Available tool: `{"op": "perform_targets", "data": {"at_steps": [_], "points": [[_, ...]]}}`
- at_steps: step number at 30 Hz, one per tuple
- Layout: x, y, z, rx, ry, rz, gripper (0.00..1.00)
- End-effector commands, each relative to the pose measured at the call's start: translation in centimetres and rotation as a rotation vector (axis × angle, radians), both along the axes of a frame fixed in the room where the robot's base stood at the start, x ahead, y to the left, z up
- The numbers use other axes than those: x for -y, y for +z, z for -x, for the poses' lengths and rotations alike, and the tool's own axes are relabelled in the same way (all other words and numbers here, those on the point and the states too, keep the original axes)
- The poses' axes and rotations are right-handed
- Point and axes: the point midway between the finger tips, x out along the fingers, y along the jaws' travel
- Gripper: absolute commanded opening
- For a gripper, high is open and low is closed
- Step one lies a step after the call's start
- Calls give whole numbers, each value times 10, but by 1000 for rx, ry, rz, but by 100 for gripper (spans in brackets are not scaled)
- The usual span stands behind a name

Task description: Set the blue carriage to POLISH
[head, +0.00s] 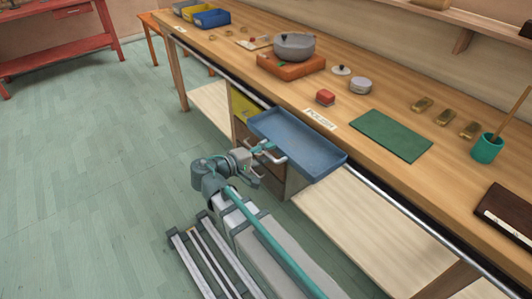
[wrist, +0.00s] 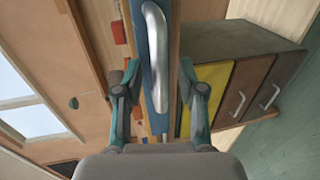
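The blue carriage (head: 310,150) is a shallow tray at the front edge of the bench, over the rail. The white POLISH label (head: 320,119) lies on the bench top just behind the carriage's back edge, roughly beside its middle. The carriage's silver handle (wrist: 155,45) is on its front face; it also shows in the head view (head: 272,157). My gripper (wrist: 158,68) is open, with one finger on each side of the handle and visible gaps. It also shows in front of the carriage in the head view (head: 262,152), where exact contact is unclear.
A rail (head: 400,206) runs along the bench front. Drawers with handles, one yellow (wrist: 207,88), stand below the carriage. Open floor (head: 90,170) lies left.

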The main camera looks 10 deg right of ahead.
Motion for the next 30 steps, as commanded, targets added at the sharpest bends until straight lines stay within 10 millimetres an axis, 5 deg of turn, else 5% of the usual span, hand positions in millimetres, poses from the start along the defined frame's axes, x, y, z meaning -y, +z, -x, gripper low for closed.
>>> {"op": "perform_targets", "data": {"at_steps": [11, 30], "points": [[-11, 2, 6, 0, 2, 0, 39], [-96, 24, 56, 0, 2, 0, 39]]}}
